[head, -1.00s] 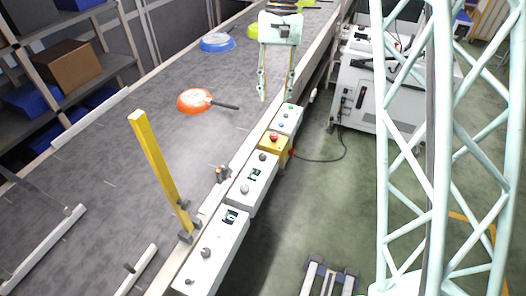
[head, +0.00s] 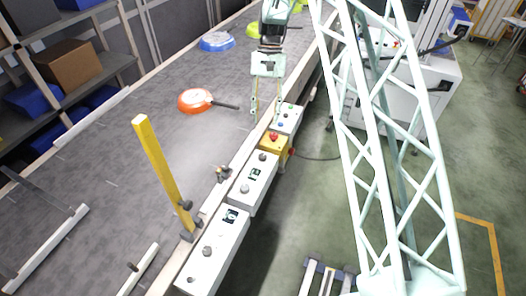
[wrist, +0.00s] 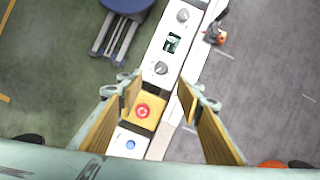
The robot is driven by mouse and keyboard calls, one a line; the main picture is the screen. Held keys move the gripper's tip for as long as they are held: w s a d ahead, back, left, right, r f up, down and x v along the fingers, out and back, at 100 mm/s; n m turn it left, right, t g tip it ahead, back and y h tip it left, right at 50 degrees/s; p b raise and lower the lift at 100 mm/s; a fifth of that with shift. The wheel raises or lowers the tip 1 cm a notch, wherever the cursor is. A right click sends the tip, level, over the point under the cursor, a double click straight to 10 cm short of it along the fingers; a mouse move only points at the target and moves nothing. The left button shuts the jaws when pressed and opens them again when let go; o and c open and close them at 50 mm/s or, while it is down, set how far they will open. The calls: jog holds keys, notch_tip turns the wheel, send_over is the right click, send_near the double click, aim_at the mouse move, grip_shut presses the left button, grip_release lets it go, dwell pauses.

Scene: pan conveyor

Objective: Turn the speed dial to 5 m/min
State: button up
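My gripper (head: 265,112) is open and empty above the far end of a row of control boxes. In the wrist view its fingers (wrist: 158,95) spread on either side of the yellow box and its red button. A white box (head: 254,182) has a small display between two grey knobs, an upper one (head: 262,157) and a lower one (head: 244,188). The nearer one (wrist: 161,68) lies just beyond the fingertips in the wrist view, the other (wrist: 183,15) further off. A nearer white box (head: 218,255) has another display and knobs. Labels and values are unreadable.
A yellow box (head: 273,144) with a red button and a white box (head: 288,117) with green and blue buttons continue the row. A yellow post (head: 160,172) rises beside the conveyor (head: 120,180). An orange pan (head: 194,101) lies on the belt, with blue and green pans behind.

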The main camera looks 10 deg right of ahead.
aim_at(263, 155)
jog(key=f, duration=0.3)
jog(key=shift+w+a, duration=0.15)
jog(key=shift+w, duration=0.2)
jog(key=shift+x, duration=6.85)
jog(key=shift+s, duration=0.15)
jog(key=shift+c, duration=0.2)
jog(key=c, duration=0.8)
